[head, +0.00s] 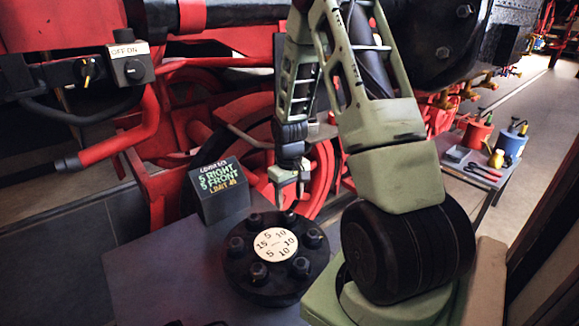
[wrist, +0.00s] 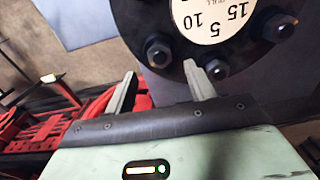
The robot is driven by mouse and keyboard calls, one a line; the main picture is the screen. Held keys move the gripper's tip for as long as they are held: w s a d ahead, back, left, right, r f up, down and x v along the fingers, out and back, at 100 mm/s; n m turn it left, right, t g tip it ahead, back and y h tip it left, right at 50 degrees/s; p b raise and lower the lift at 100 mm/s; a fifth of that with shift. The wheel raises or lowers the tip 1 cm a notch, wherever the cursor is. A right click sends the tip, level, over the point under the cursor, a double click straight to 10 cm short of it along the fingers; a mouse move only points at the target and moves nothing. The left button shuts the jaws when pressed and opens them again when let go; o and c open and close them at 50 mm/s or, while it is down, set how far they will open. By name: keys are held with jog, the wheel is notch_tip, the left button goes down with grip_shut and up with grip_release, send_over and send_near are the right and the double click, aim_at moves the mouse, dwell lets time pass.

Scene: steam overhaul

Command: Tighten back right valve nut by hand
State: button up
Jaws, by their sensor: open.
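The valve cover (head: 238,270) is a black round flange with several dark nuts around its edge and a white numbered disc (head: 276,244) in the middle. The back right nut (head: 289,217) stands at the far rim beside a "10"; it also shows in the wrist view (wrist: 159,52). My gripper (head: 289,190) hangs above and behind this nut. In the wrist view my fingers (wrist: 160,85) are apart and empty, with the nut just beyond the gap between their tips. The right finger's tip overlaps the view near a neighbouring nut (wrist: 217,70). I cannot tell whether they touch.
A dark display box (head: 220,192) with green and yellow text stands behind the cover on the grey table (head: 150,265). Red locomotive parts (head: 230,125) fill the space behind. At right, a side table holds a red can (head: 476,136), a blue can (head: 510,146) and tools.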

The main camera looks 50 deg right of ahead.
aim_at(290, 211)
notch_tip(290, 211, up, 12)
jog(key=b, duration=0.1)
jog(key=shift+b, duration=0.4)
dwell(0.3)
jog(key=a+n+b, duration=0.2)
jog(key=a+n, duration=0.3)
jog(key=a, duration=2)
jog(key=s+a+n+b, duration=0.1)
jog(key=s+a+n, duration=0.4)
jog(key=s+a, duration=1)
jog(key=shift+s+f+n+y, duration=0.15)
jog(key=shift+s+n+y, duration=0.15)
jog(key=shift+s, duration=0.75)
